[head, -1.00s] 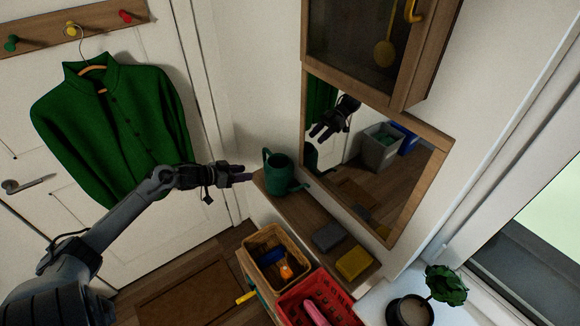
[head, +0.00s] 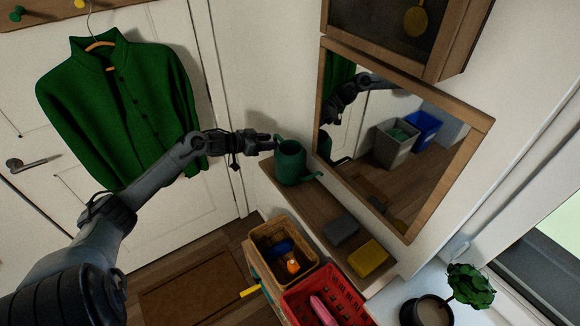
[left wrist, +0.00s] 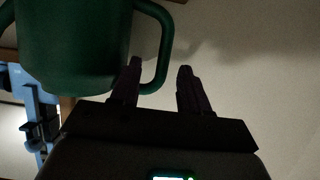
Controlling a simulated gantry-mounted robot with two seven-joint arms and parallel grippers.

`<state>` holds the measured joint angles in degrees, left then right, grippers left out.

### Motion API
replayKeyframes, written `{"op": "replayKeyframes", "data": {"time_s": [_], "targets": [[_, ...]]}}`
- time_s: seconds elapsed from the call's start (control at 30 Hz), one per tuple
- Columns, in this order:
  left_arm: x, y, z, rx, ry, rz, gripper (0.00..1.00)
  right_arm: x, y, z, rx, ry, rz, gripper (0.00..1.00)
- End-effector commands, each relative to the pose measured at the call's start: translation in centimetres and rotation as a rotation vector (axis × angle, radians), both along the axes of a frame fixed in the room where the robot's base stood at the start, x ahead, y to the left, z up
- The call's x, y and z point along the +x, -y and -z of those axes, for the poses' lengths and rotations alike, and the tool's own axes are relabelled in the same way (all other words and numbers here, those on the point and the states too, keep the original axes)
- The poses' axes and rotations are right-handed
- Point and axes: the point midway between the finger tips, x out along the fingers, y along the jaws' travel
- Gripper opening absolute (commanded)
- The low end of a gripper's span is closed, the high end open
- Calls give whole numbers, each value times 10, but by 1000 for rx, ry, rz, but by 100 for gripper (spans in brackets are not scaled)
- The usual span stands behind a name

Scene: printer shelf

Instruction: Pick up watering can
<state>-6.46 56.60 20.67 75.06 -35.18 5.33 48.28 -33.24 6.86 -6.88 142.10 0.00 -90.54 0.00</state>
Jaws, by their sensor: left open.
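The green watering can (head: 291,165) stands upright at the left end of the wooden shelf (head: 318,203), below the mirror. Its spout points to the right and its handle faces my left gripper (head: 272,143). In the left wrist view the can's body (left wrist: 75,45) fills the upper left, and its handle (left wrist: 163,45) reaches down toward the fingers. My left gripper (left wrist: 158,75) is open there, with the handle's lower bend showing between the fingertips. I cannot tell whether a finger touches the handle. My right gripper is not in view.
A grey block (head: 341,230) and a yellow block (head: 368,257) lie farther along the shelf. A wicker basket (head: 262,243) and a red basket (head: 297,307) stand below. A mirror (head: 455,135) hangs behind the shelf. A potted plant (head: 428,309) is at lower right.

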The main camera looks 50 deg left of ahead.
Motion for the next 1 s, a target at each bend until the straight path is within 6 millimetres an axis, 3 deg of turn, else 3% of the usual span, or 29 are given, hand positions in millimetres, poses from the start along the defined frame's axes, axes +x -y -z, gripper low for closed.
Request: {"op": "replayKeyframes", "data": {"time_s": [0.27,0.7,1.0], "targets": [[8,0,3,0,0,0,45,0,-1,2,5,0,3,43],[44,-1,18,-2,2,-2,45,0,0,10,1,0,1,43],[52,0,21,1,-2,-1,45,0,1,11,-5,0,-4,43]]}}
